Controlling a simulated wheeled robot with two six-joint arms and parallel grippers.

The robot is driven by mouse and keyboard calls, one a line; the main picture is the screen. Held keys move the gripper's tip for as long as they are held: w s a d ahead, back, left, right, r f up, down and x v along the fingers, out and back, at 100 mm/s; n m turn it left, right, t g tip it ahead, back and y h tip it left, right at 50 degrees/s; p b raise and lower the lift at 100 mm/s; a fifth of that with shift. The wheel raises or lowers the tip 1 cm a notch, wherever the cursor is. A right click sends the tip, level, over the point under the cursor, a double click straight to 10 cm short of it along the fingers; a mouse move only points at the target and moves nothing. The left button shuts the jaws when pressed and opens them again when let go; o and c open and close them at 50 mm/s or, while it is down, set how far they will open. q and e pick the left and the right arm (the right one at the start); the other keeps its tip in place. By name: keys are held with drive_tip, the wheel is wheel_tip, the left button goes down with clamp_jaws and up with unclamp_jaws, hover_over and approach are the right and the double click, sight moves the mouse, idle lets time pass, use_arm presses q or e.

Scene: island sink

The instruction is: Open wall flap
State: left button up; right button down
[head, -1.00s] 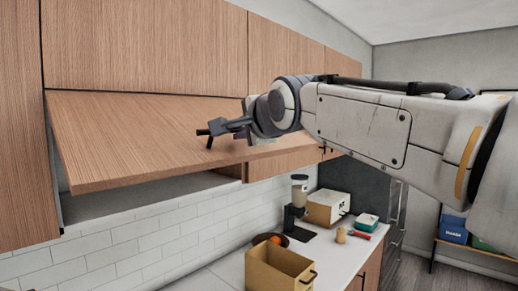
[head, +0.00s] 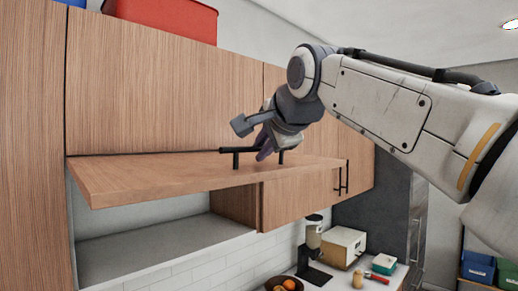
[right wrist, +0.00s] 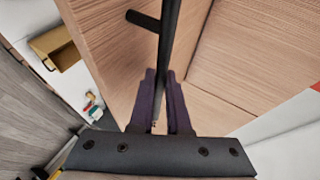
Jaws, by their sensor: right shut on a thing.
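The wall flap (head: 190,180) is a wood-grained panel hinged at its top edge. It is swung up to nearly level, and the empty white shelf (head: 160,245) of the cabinet shows below it. Its black bar handle (head: 236,156) stands on the flap's outer face. My right gripper (head: 264,146) is at the handle, and in the right wrist view its dark fingers (right wrist: 161,105) are closed on either side of the black bar (right wrist: 170,40). My left gripper is in neither view.
A closed wood cabinet (head: 305,205) with a black handle adjoins on the right. Above is a tall wood panel (head: 170,85), with a red box (head: 165,15) on top. A coffee grinder (head: 314,250), a beige appliance (head: 344,245) and a fruit bowl (head: 284,284) stand on the counter below.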

drive_tip(key=shift+a, duration=0.1)
drive_tip(key=c, duration=1.2)
unclamp_jaws()
drive_tip(key=shift+o, duration=0.2)
drive_tip(key=shift+s+r+b, duration=0.15)
drive_tip(key=shift+s+b, duration=0.15)
drive_tip(key=shift+s, duration=0.1)
drive_tip(key=b+v, duration=0.1)
drive_tip(key=v, duration=0.8)
drive_tip(key=shift+s+d+b, duration=0.2)
drive_tip(key=shift+d+b, duration=0.05)
drive_tip(key=shift+b, duration=0.15)
